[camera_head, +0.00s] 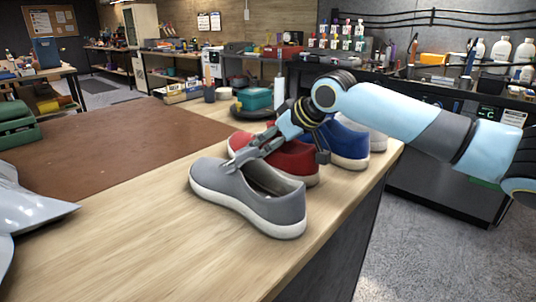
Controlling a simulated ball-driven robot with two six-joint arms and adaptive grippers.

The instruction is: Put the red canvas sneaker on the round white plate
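The red sneaker (294,160) lies on the wooden tabletop, between a grey shoe (245,190) in front and a blue shoe (347,146) behind. Its toe points left and its heel right. My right gripper (243,158) reaches down over the red sneaker's middle and hides part of it. Its fingers are near the opening of the red sneaker and the grey shoe's far edge. I cannot tell whether they are open or touching either shoe. I see no round white plate. My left gripper is out of view.
A whitish shoe (376,138) stands beyond the blue one. A shiny pale object (25,210) is at the left edge. The front wood is clear.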

